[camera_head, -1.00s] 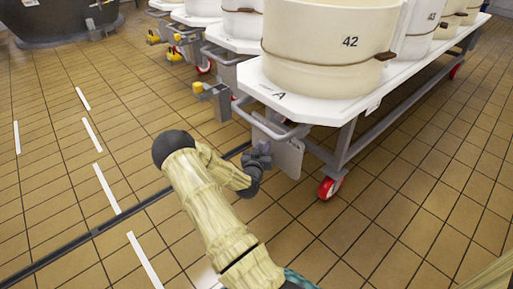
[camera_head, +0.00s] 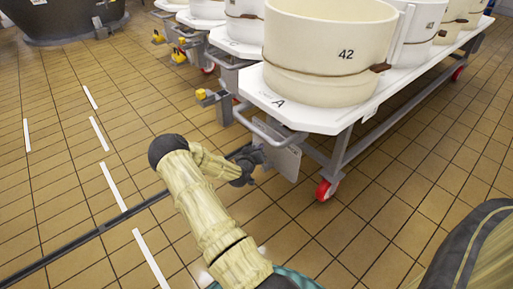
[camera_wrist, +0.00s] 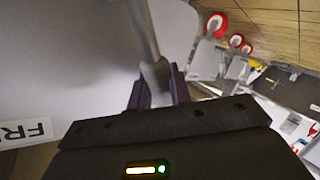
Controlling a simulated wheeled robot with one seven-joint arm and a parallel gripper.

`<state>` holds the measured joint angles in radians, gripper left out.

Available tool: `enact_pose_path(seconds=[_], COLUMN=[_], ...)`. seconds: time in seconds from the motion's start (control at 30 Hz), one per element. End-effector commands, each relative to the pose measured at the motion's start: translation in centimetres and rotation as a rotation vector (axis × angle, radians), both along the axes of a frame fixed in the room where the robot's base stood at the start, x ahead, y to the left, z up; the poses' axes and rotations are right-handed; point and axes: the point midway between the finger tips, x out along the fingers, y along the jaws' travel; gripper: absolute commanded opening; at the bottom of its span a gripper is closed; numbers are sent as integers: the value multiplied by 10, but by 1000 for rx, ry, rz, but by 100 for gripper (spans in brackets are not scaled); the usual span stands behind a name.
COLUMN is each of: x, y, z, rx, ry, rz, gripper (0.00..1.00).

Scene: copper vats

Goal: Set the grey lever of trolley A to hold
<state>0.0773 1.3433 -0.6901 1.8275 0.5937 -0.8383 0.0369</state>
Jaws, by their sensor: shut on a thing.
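Trolley A (camera_head: 330,123) has a white top marked A and carries a large cream vat labelled 42. A grey plate (camera_head: 280,161) hangs below its near end, under a grey handle bar. My gripper (camera_head: 252,158) is at this plate, low down. In the wrist view, my gripper (camera_wrist: 158,84) has its dark purple fingers shut around the end of the grey lever (camera_wrist: 144,32). The lever's rod runs up the picture across a pale plate surface. The lever is too small to make out in the head view.
More trolleys with vats stand behind, with yellow-tipped fittings (camera_head: 201,94). A red caster (camera_head: 325,190) is under trolley A, right of my gripper. A dark vat (camera_head: 60,20) stands far left. The tiled floor at left is clear, with white dashes and a dark channel.

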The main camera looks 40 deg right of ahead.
Motion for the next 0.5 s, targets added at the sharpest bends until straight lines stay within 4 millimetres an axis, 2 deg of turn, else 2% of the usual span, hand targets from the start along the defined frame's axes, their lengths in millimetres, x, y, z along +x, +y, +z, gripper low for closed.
enact_pose_path(seconds=[0.03, 0.37, 0.4, 0.47, 0.5], x=[5, 6, 6, 5, 5], y=[6, 7, 6, 6, 5], z=[-3, -6, -6, -5, -5], rx=[7, 10, 10, 9, 9], ry=[20, 36, 35, 35, 34], rz=[11, 12, 12, 11, 9], gripper=[0, 0, 26, 37, 39])
